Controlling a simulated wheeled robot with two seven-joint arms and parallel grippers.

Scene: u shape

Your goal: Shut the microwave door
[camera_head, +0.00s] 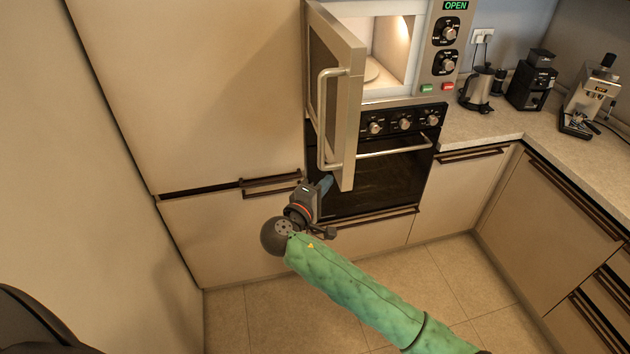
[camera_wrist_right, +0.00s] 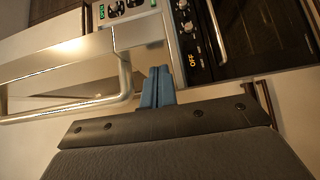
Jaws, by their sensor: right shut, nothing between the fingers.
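The microwave door (camera_head: 338,105) stands wide open, swung out to the left of the lit microwave cavity (camera_head: 385,50). Its display (camera_head: 455,5) reads OPEN. The door's vertical bar handle (camera_head: 322,120) faces left. My right gripper (camera_head: 326,184) is at the lower end of the door, near its bottom edge. In the right wrist view its blue fingers (camera_wrist_right: 157,88) are together and empty, beside the handle (camera_wrist_right: 124,85). I cannot tell whether they touch the door. My left gripper is not in view.
The oven (camera_head: 400,150) with knobs and a bar handle is below the microwave. A tall cabinet (camera_head: 200,90) stands at left. A kettle (camera_head: 481,87), a grinder (camera_head: 531,80) and a coffee machine (camera_head: 590,95) stand on the right counter (camera_head: 490,125). The floor (camera_head: 450,270) is clear.

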